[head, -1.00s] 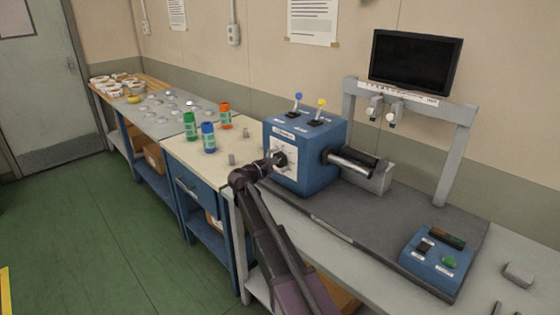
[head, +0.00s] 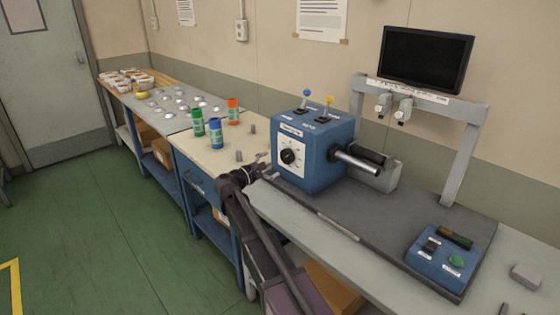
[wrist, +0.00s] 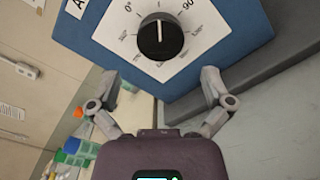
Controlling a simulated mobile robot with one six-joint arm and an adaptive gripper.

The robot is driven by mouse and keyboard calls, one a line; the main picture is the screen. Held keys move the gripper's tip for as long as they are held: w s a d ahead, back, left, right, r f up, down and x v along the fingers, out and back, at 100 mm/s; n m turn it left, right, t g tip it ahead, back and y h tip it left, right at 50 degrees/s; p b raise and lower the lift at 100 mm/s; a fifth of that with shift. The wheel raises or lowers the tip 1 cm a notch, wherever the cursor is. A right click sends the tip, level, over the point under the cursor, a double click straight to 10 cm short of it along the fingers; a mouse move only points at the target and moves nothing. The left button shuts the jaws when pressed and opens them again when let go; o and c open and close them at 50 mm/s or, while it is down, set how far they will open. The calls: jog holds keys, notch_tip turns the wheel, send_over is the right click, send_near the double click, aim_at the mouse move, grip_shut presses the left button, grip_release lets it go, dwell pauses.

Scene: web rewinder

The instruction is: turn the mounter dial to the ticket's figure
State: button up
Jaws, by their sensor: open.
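The mounter dial (head: 288,157) is a black knob on a white plate on the front face of a blue box (head: 318,179). In the wrist view the knob (wrist: 160,37) shows a white line pointing up in the picture, between the printed 0° and 90 marks. My gripper (head: 271,166) is just off the plate in front of the dial, apart from it. In the wrist view my gripper (wrist: 159,73) has its fingers spread wide and empty, with the knob beyond their tips. I cannot make out a ticket figure in these frames.
Blue (head: 307,93) and yellow-tipped (head: 329,101) levers stand on top. A dark monitor (head: 428,59) is behind. Green, blue and orange bottles (head: 215,133) stand on the left bench. A button box (head: 442,258) sits at right.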

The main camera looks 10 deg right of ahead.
jog(key=v, duration=0.4)
dwell(0.5)
